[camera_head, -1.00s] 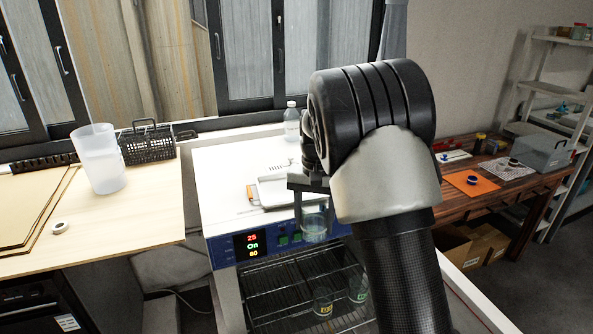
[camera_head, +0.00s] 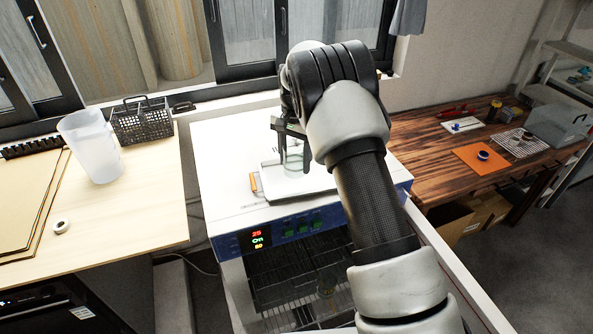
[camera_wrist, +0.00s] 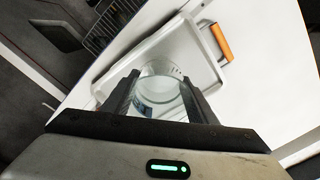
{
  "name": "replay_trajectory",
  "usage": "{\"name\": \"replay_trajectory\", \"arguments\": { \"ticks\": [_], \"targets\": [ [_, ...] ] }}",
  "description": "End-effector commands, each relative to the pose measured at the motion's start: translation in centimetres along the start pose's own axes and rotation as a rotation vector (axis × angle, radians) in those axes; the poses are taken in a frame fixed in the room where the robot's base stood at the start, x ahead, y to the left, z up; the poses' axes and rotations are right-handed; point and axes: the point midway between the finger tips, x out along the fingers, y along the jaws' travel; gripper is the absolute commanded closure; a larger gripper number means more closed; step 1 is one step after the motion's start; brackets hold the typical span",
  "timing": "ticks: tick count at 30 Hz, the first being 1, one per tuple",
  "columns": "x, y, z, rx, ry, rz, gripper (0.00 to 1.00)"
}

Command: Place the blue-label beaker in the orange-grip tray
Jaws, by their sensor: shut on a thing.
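My gripper (camera_head: 290,128) is shut on a clear glass beaker (camera_head: 293,159) and holds it upright over the tray. In the wrist view the beaker (camera_wrist: 160,84) is between the two fingers (camera_wrist: 152,98). A bluish patch shows low on it, too small to read as a label. The pale tray (camera_head: 318,184) lies on top of the white oven, with its orange grip (camera_head: 254,182) at its left end. The tray also shows in the wrist view (camera_wrist: 200,72) with the orange grip (camera_wrist: 222,42). I cannot tell whether the beaker's base touches the tray.
The drying oven (camera_head: 230,150) is open at the front, with a wire rack (camera_head: 285,280) and a faint beaker (camera_head: 326,288) inside. On the left bench stand a plastic jug (camera_head: 92,148) and a black basket (camera_head: 142,122). A wooden table (camera_head: 420,145) stands on the right.

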Motion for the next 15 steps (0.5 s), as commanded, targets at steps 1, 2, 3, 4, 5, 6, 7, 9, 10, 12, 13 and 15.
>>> {"name": "replay_trajectory", "arguments": {
  "ticks": [1,2,3,4,5,6,7,9,10,12,13,15],
  "targets": [
    [0.7,0.0,0.0,0.0,0.0,0.0,0.71],
    [1.0,0.0,0.0,-0.001,0.0,0.0,0.71],
    [1.3,0.0,0.0,-0.001,0.0,-0.001,0.71],
    [1.5,0.0,0.0,-0.001,0.0,-0.001,0.71],
    [1.7,-0.1,0.0,-0.001,0.001,-0.001,0.71],
    [1.9,-0.1,0.0,-0.001,0.001,-0.002,0.71],
    [2.2,-0.1,0.0,-0.001,0.001,-0.001,0.71],
    [3.1,0.0,0.0,-0.001,-0.001,0.0,0.71],
    [3.6,0.0,0.0,-0.001,-0.001,0.001,0.71],
    [4.6,0.0,0.0,-0.001,0.0,0.0,0.71],
    [5.0,0.0,0.0,-0.001,-0.001,0.001,0.71],
    [5.3,0.0,-0.1,-0.001,0.002,-0.001,0.71]
  ]
}}
